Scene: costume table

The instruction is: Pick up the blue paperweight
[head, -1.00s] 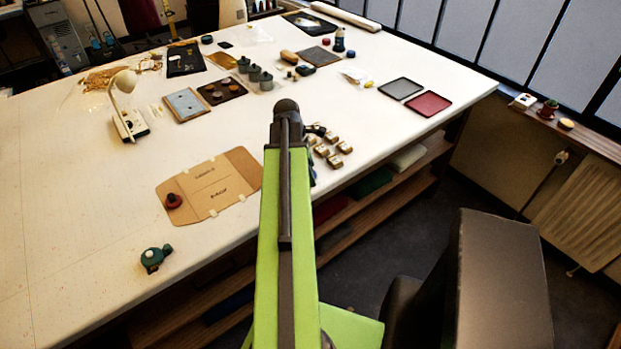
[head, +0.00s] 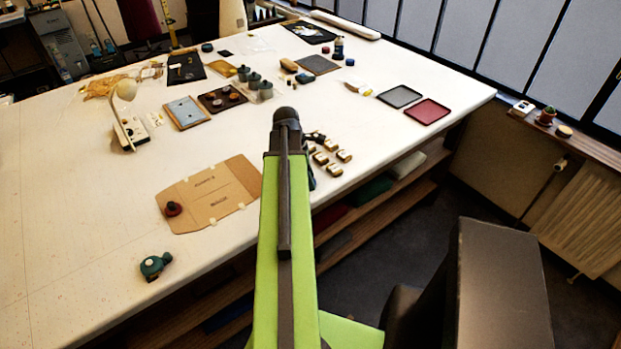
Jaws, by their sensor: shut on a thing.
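I cannot pick out a blue paperweight for certain. My raised green and black arm covers the middle of the head view and hides what lies behind it. My gripper does not show clearly, so its jaws and anything in them are hidden. A dark bluish shape (head: 310,178) peeks out along the arm's right side at the table edge; I cannot tell what it is. Small dark blue round things lie far back, one at the left (head: 207,47) and one right of centre (head: 350,62).
Several brass blocks (head: 330,156) sit right of my arm. A brown folder (head: 215,195) with a dark red knobbed piece and a teal piece (head: 154,265) lie left. A white lamp (head: 126,115), a grey tray (head: 400,96) and a red tray (head: 428,111) stand further back. The left table is clear.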

